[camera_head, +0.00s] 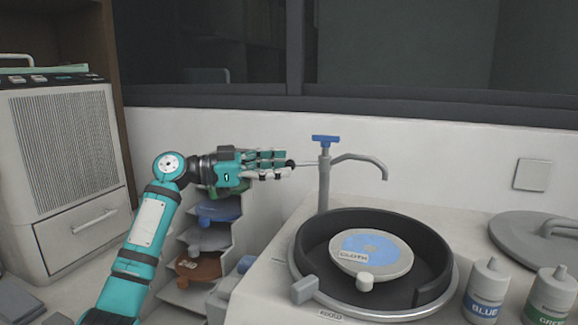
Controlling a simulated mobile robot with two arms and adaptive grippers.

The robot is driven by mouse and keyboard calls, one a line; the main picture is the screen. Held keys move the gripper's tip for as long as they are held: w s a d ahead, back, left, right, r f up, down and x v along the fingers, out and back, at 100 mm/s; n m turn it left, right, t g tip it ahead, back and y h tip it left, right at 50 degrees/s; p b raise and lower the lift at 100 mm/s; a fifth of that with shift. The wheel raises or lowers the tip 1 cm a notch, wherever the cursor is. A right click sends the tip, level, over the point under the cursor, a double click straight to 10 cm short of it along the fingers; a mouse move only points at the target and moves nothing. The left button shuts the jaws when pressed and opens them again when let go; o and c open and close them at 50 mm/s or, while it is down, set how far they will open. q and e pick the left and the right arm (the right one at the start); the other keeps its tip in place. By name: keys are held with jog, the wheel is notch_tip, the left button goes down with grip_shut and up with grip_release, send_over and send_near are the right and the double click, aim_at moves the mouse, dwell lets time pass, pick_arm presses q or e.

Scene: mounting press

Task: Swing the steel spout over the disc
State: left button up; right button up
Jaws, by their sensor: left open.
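The steel spout (362,158) curves off the upright post (324,188) behind the bowl. Its tip points down at the right, behind and above the far rim. A thin rod with a dark knob sticks out left from the post, and a blue cross handle (325,139) tops it. The disc (370,254), pale with a blue top and a "CLOTH" label, sits inside the dark round bowl (312,232). My left gripper (284,165) is open, with its fingers pointing right at the knob; I cannot tell whether they touch it. My right gripper is not in view.
Blue (486,291) and green (551,297) bottles stand at the front right. A round grey lid (528,238) lies behind them. A rack holding several discs (208,240) stands below my left gripper. A white cabinet unit (70,165) is at the left. The air above the bowl is clear.

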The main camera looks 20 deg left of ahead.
pick_arm(q)
jog(key=v, duration=0.9)
